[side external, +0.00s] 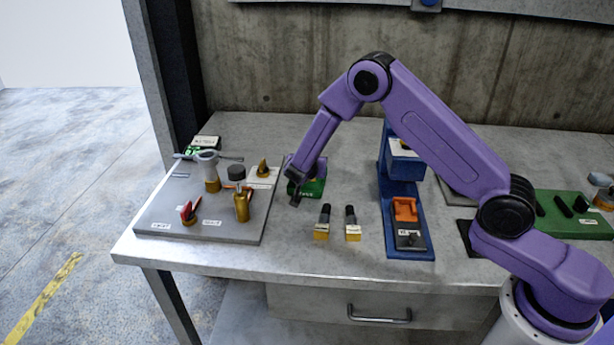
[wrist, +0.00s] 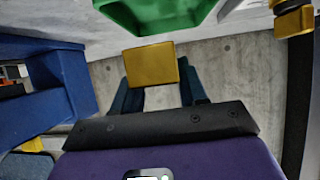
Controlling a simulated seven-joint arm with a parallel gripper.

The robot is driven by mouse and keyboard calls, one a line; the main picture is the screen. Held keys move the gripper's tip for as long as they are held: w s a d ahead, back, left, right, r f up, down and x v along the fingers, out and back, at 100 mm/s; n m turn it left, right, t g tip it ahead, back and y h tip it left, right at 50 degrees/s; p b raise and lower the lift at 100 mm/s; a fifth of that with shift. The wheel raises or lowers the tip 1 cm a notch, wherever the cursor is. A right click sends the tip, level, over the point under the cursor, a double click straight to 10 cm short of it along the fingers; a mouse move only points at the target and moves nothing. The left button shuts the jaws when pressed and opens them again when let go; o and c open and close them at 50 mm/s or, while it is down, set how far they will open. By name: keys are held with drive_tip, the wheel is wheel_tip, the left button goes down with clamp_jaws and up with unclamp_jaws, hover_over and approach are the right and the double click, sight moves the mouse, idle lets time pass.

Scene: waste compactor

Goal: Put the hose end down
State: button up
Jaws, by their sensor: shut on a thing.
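My gripper (side external: 295,199) is low over the left-middle of the bench, by the front of a green box (side external: 312,187). In the wrist view its two dark fingers (wrist: 157,88) are shut on a yellow block (wrist: 152,66), which appears to be the hose end. The block lies just below the green box (wrist: 155,12) in that picture. The fingers and their shadow hide the block in the side view, and I cannot tell whether it touches the bench. Two yellow-and-black pieces, one left (side external: 323,221) and one right (side external: 352,223), stand on the bench to the right.
A grey board (side external: 160,221) with brass fittings and small parts lies to the left. A blue press (side external: 396,230) with an orange part stands to the right. It fills the left of the wrist view (wrist: 45,80). The front bench strip (side external: 230,268) is clear.

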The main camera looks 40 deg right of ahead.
sight(308, 186)
drive_tip(key=shift+w+f, duration=0.95)
drive_tip(key=shift+f, duration=1.7)
drive_tip(key=shift+f, duration=0.35)
drive_tip(key=shift+s+f, duration=0.1)
drive_tip(key=shift+f, duration=0.2)
drive_tip(key=o, duration=1)
drive_tip(key=shift+r, duration=0.2)
drive_tip(key=v, duration=1.2)
drive_tip(key=shift+a+r, duration=0.1)
drive_tip(key=shift+r, duration=0.3)
